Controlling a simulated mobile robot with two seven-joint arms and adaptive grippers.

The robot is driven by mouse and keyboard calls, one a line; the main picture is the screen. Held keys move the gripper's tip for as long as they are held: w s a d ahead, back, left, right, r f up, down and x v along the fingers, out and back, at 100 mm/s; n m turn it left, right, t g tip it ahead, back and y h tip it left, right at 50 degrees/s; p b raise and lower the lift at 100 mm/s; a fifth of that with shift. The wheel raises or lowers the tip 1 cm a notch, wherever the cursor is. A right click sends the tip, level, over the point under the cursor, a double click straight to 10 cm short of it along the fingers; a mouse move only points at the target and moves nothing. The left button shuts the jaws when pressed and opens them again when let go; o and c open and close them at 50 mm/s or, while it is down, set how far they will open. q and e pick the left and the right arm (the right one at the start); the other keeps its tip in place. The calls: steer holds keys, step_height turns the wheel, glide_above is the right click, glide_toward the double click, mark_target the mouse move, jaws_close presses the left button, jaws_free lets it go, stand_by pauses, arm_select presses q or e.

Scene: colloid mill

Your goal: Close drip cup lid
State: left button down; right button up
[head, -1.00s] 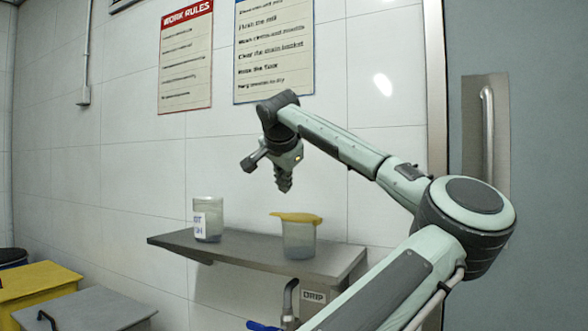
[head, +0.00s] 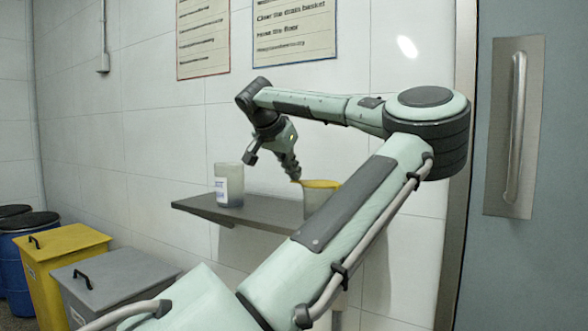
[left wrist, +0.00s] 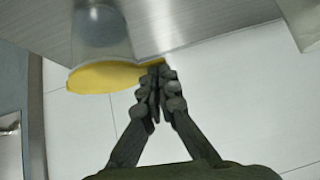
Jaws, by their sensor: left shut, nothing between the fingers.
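The drip cup (head: 311,203) is a translucent cup on the wall shelf, partly hidden behind my arm. Its yellow lid (head: 322,184) lies across the top of the cup; I cannot tell whether it sits fully down. My left gripper (head: 296,177) is shut and empty, pointing down at the lid's left end. In the left wrist view, the shut fingertips (left wrist: 160,76) are at the narrow end of the yellow lid (left wrist: 98,77), beside the cup (left wrist: 100,35). Whether they touch it is unclear. My right gripper is not in view.
A translucent jar with a white label (head: 229,186) stands on the left of the metal shelf (head: 255,210). Yellow (head: 62,255) and grey (head: 115,285) bins stand on the floor at left, near blue drums (head: 30,260). A door with a handle (head: 516,125) is at right.

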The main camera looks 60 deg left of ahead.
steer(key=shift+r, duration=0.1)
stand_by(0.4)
arm_select(q)
steer(key=s+d+r+p, duration=0.3)
steer(key=s+r, duration=0.3)
steer(key=r, duration=0.6)
steer(key=shift+s+d+r, duration=0.2)
steer(key=shift+r, duration=0.05)
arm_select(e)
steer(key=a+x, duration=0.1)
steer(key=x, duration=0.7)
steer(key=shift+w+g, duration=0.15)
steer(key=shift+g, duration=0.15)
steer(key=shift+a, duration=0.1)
